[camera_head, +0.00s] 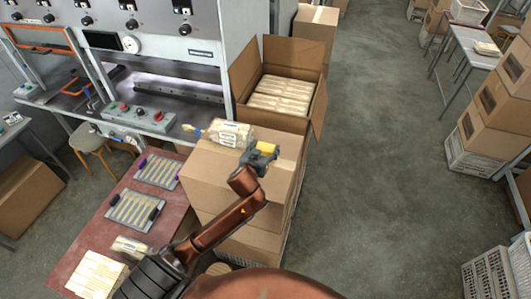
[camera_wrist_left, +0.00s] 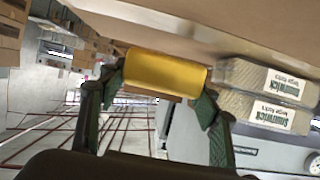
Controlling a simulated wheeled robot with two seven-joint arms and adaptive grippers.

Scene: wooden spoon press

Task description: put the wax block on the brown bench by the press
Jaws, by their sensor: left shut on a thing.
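The wax block is a yellow block (camera_head: 266,147) in my left gripper (camera_head: 261,158), over the top of a cardboard box (camera_head: 220,160) in the head view. In the left wrist view, the yellow wax block (camera_wrist_left: 165,73) sits between the two fingers of my left gripper (camera_wrist_left: 160,92), which is shut on it. I cannot tell whether the block touches the box. The brown bench (camera_head: 93,243) is to the left of the box, in front of the grey press (camera_head: 180,62). My right gripper is not in view.
Two slotted trays (camera_head: 135,210) lie on the bench; a pale stack (camera_head: 97,275) and a small pack are at its near end. Labelled packs (camera_head: 232,134) lie on the box beside my gripper. An open carton (camera_head: 279,100) of packs stands behind. A stool (camera_head: 88,139) is left.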

